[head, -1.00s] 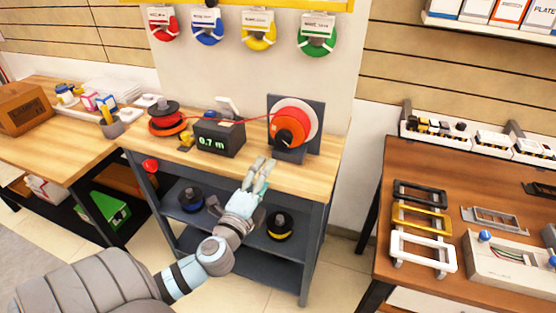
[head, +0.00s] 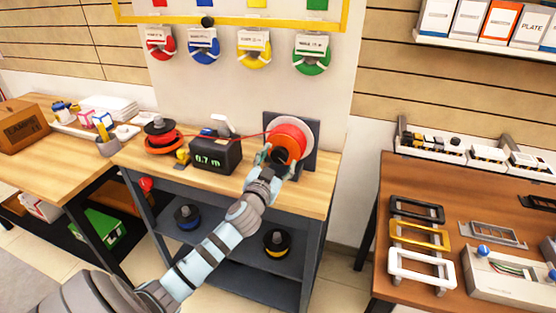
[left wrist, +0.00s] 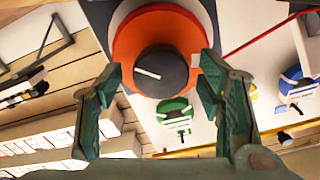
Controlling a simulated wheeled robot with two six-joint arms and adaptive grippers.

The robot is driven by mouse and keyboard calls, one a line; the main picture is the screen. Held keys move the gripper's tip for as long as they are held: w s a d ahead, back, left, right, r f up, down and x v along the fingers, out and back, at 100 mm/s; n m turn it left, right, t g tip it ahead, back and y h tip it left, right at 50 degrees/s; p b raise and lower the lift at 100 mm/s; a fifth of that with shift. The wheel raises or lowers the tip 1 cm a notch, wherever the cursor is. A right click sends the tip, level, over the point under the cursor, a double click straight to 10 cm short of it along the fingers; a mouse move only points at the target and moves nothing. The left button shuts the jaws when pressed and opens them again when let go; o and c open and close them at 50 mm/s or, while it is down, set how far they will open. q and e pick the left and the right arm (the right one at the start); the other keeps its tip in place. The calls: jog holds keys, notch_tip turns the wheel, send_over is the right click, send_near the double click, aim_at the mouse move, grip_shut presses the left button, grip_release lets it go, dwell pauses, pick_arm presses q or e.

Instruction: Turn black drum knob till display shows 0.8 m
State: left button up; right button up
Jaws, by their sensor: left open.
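The red-orange drum (head: 291,136) stands upright on a dark panel at the right of the wooden bench. Its black knob (left wrist: 160,72), with a white pointer line, faces my left wrist camera; in the head view my gripper partly covers it. The display box (head: 215,154) left of the drum shows 0.7 m in green. A thin red line runs from the drum across to the spool (head: 164,137). My left gripper (head: 276,160) is open in front of the drum, its fingers on either side of the knob in the wrist view; contact cannot be told.
Coloured coils hang on the wall panel (head: 230,85) behind the bench. A yellow piece (head: 182,156) lies left of the display box. A brown table (head: 400,180) with handles (head: 421,267) and parts stands to the right, across a gap.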

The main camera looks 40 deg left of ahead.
pick_arm(q)
jog(key=shift+w, duration=0.2)
jog(key=c, duration=1.1)
jog(key=shift+a+r+m+p, duration=0.15)
jog(key=shift+m+p, duration=0.25)
jog(key=shift+m, duration=0.4)
jog(key=shift+c, duration=0.2)
jog(key=shift+m, duration=0.6)
jog(key=o, duration=1.1)
jog(key=shift+o, duration=0.2)
